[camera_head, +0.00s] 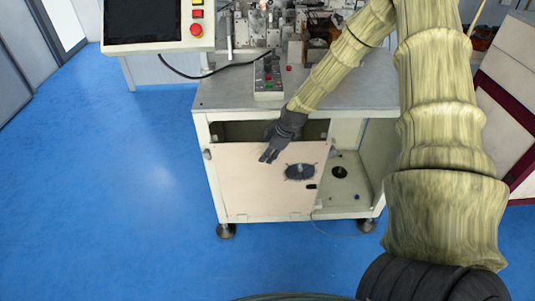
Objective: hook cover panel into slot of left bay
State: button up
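The pale cover panel (248,185), with a round dark fan grille (300,172) at its right, stands nearly upright over the left bay (235,131). A dark strip of the bay's opening shows above the panel's top edge. The panel's lower edge is near the bottom of the cabinet frame; I cannot tell whether it sits in the slot, which is hidden. My dark gripper (267,157) is at the panel's top edge, its fingers pointing down and left over the front face. Whether the fingers grip the panel cannot be made out.
The white cabinet's worktop (225,96) carries a button box (268,78) and winder parts. The right bay (345,190) is open, with a dark round part inside. A screen console (155,25) stands at upper left. Blue floor (120,200) is clear at left.

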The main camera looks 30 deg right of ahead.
jog(key=v, duration=1.2)
dwell(0.5)
dwell(0.7)
